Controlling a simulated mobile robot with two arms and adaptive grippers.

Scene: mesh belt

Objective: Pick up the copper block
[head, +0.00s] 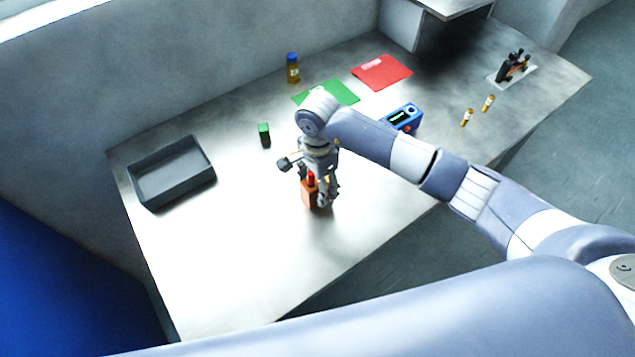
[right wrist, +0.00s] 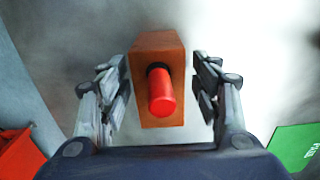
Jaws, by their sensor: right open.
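The copper block (head: 308,194) is an orange-brown block standing on the metal table, with a red cylindrical knob on a dark collar on its top. My right gripper (head: 320,200) points down over it. In the right wrist view the copper block (right wrist: 158,112) lies between the two open fingers of the right gripper (right wrist: 162,95), with a gap on each side. The red knob (right wrist: 161,92) points toward the wrist camera. My left gripper is not in the head view.
A dark grey tray (head: 150,200) is at the table's left. A small green block (head: 264,134), a bottle with a blue cap (head: 293,70), green (head: 343,91) and red (head: 383,72) mats and a blue device (head: 404,117) lie behind. Two small vials (head: 467,117) are at right. The front left table is clear.

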